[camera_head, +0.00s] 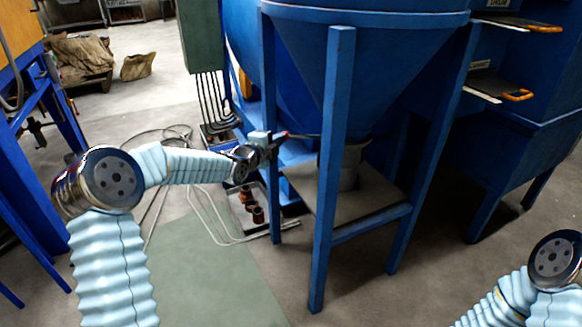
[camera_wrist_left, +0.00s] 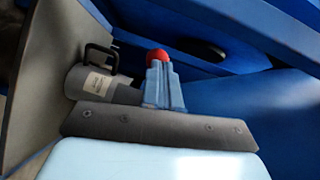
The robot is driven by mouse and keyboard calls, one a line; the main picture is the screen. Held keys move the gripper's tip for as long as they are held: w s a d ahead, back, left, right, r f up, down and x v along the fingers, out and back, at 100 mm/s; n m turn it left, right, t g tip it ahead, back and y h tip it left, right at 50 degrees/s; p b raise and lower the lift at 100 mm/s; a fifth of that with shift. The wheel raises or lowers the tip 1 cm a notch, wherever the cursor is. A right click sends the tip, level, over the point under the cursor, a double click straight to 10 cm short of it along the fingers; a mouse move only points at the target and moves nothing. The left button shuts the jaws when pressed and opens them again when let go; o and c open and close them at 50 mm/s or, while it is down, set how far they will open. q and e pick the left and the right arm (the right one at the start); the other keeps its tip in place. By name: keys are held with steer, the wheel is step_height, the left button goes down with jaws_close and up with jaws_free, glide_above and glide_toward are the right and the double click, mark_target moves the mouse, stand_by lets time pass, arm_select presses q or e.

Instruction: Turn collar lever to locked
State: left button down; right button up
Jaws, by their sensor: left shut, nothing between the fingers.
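The collar (camera_head: 353,160) is a grey cylinder under the blue hopper cone, partly hidden by a blue leg. A thin dark lever (camera_head: 305,136) runs left from behind that leg toward my left gripper (camera_head: 277,137). In the left wrist view the lever's red ball knob (camera_wrist_left: 157,56) shows just beyond the shut, empty fingertips of my left gripper (camera_wrist_left: 163,66). The fingers overlap the knob's lower part; I cannot tell whether they touch it. A grey cylinder (camera_wrist_left: 88,84) with a pale label and a black handle (camera_wrist_left: 101,54) lies left of the fingers. My right gripper is out of view.
Blue legs (camera_head: 333,180) of the hopper (camera_head: 375,70) stand close to my left gripper. A grey plate (camera_head: 370,207) lies below the collar. A tray (camera_head: 240,215) with copper-coloured parts and loose cables (camera_head: 205,215) are on the floor. A blue cabinet (camera_head: 520,150) stands right.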

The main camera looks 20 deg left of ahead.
arm_select(q)
steer(key=shift+w+a+p, duration=0.1)
steer(key=shift+w+a, duration=0.15)
steer(key=shift+w, duration=0.6)
steer(key=shift+w+a+p, duration=0.15)
steer(key=shift+w+a, duration=0.1)
steer(key=shift+w, duration=0.65)
steer(key=shift+w+a+p, duration=0.1)
steer(key=shift+w+a, duration=0.15)
steer(key=shift+w, duration=0.6)
